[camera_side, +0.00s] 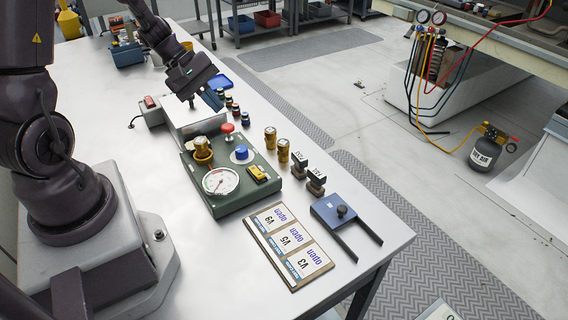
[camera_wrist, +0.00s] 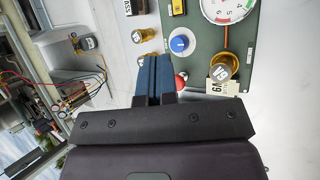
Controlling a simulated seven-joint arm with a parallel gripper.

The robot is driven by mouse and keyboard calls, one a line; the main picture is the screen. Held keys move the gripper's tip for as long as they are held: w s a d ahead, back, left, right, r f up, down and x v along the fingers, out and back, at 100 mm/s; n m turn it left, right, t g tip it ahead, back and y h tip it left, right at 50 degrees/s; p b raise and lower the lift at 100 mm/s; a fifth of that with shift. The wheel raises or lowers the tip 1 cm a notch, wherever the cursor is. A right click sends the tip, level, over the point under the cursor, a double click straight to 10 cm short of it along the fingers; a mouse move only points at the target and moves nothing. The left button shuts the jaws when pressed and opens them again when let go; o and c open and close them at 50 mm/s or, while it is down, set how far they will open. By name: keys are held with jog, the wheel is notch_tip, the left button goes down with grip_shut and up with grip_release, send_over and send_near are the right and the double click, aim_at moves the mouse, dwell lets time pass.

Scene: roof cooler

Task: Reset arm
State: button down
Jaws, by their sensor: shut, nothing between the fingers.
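My gripper (camera_side: 213,99) hangs above the table behind the green panel (camera_side: 237,198); its blue fingers (camera_wrist: 154,78) are closed together and empty in the wrist view. The panel carries a round gauge (camera_side: 220,181), a blue knob (camera_side: 241,152), a red button (camera_side: 228,129), a yellow switch (camera_side: 257,173) and a brass valve knob (camera_side: 202,147). In the wrist view the valve knob (camera_wrist: 222,68) has a tag beside it. The fingers partly hide the red button (camera_wrist: 181,81) there. The fingers appear apart from the panel.
A board with V6, V5 and V3 cards (camera_side: 289,240) lies at the front. A blue plate with dark prongs (camera_side: 342,213) lies near the table's right edge. Brass cylinders (camera_side: 270,138), labelled blocks (camera_side: 299,165) and small knobs line that edge.

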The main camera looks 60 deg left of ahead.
jog(key=s+d+r+m+y, duration=0.2)
jog(key=s+d+r+m, duration=0.2)
jog(key=d+r+m, duration=0.2)
jog(key=s+d+r+m+y, duration=0.3)
jog(key=s+d+r+m, duration=0.2)
jog(key=r+m, duration=0.5)
jog(key=shift+s+d+r+m+t, duration=0.35)
jog(key=shift+d+r, duration=0.3)
jog(key=shift+d, duration=0.4)
jog(key=shift+w, duration=0.1)
dwell(1.6)
jog(key=w+a+f+n+t+h, duration=0.1)
jog(key=w+a+f+n, duration=0.6)
jog(key=n, duration=0.4)
jog(key=w+a+f+n+t+h, duration=0.1)
jog(key=w+a+f+n+h, duration=0.1)
jog(key=w+a+f+n, duration=0.4)
jog(key=a+f+n, duration=0.3)
jog(key=a+n, duration=0.2)
jog(key=a, duration=0.1)
jog(key=shift+w+t, duration=0.35)
